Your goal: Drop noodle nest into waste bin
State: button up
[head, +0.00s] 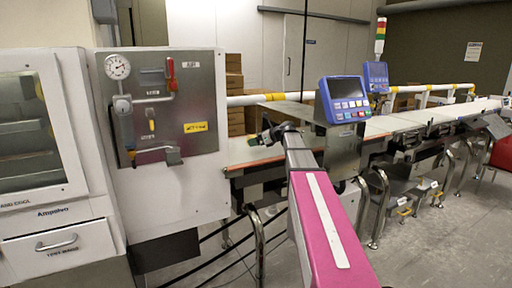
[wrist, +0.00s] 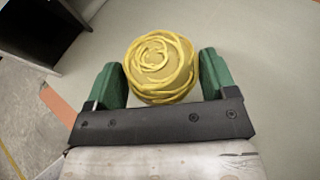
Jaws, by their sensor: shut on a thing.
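The noodle nest is a round yellow coil (wrist: 160,67) between the two green fingers of my gripper (wrist: 161,76) in the wrist view. My gripper is shut on it, with a finger at its left and right sides. In the head view my gripper (head: 262,137) is at the end of my pink arm, over the near left end of the pale conveyor belt (head: 240,153). The nest is too small or hidden to make out there. I cannot identify a waste bin in either view.
A grey machine panel with a gauge (head: 118,67) stands left of the belt. A blue display (head: 345,100) rises above the belt at right. Cardboard boxes (head: 235,95) are behind. A red object (head: 503,156) is cut off at the right edge. Floor at front right is clear.

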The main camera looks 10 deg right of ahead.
jog(key=shift+f, duration=1.45)
jog(key=shift+f, duration=0.15)
jog(key=o, duration=0.9)
